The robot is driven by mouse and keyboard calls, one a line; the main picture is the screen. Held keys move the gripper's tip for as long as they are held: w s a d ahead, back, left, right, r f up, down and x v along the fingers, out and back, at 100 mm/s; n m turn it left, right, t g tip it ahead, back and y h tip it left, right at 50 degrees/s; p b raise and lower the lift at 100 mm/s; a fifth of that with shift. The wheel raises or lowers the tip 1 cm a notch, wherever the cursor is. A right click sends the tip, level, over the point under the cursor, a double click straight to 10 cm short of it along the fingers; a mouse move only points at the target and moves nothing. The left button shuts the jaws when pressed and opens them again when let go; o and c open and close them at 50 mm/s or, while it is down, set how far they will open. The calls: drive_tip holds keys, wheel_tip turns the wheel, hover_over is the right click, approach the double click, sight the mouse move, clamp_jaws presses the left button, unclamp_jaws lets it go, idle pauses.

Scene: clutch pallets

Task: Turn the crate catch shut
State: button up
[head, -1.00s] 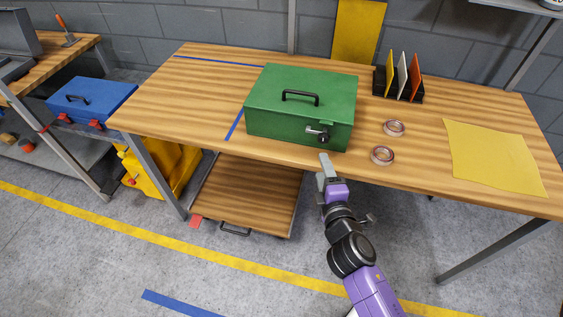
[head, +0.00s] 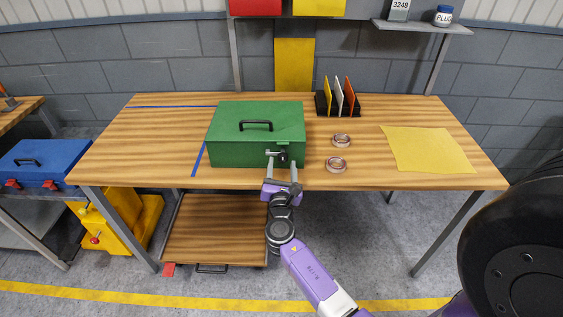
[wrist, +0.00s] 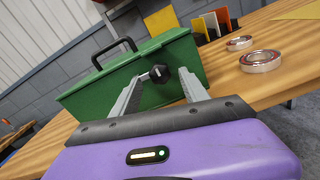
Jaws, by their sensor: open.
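The green crate (head: 240,135) stands on the wooden workbench with its lid down and a black handle on top. It also shows in the wrist view (wrist: 90,97). Its catch (head: 281,156) is on the front face near the right corner, with a dark knob and a metal part. In the wrist view the catch (wrist: 159,74) lies just beyond and between my fingertips. My gripper (head: 282,172) is open and empty, pointing at the catch from the front. In the wrist view its two grey fingers (wrist: 160,88) are spread apart. I cannot tell whether they touch the catch.
A blue crate (head: 40,163) sits at the far left. A wooden drawer or shelf (head: 215,230) is below the bench.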

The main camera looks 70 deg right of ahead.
drive_tip(key=shift+x, duration=0.95)
drive_tip(key=shift+c, duration=0.4)
clamp_jaws()
